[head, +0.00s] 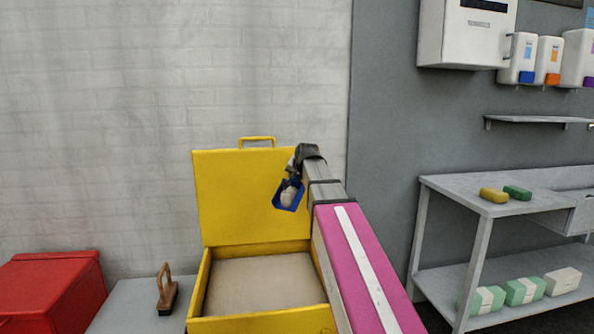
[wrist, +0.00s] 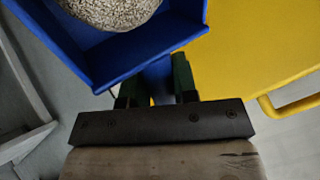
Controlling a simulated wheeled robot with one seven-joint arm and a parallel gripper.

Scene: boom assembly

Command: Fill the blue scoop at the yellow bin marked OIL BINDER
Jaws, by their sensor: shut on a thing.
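The yellow bin (head: 257,325) stands open, its lid raised against the wall, and light beige granular material (head: 262,284) lies inside. No lettering on it is readable. My gripper (head: 294,172) is shut on the handle of the blue scoop (head: 287,196) and holds it in front of the raised lid, above the granules and apart from them. In the wrist view the scoop (wrist: 148,62) holds a rounded heap of speckled beige granules (wrist: 108,10). The handle shows between the fingers (wrist: 158,85). The far part of the scoop is cut off by the frame.
A red box (head: 50,290) and a wooden-handled brush (head: 166,292) on a grey surface are left of the bin. A grey bench (head: 450,184) with sponges on top and packs below is to the right. Dispensers (head: 548,60) and a small shelf (head: 535,119) hang on the right wall.

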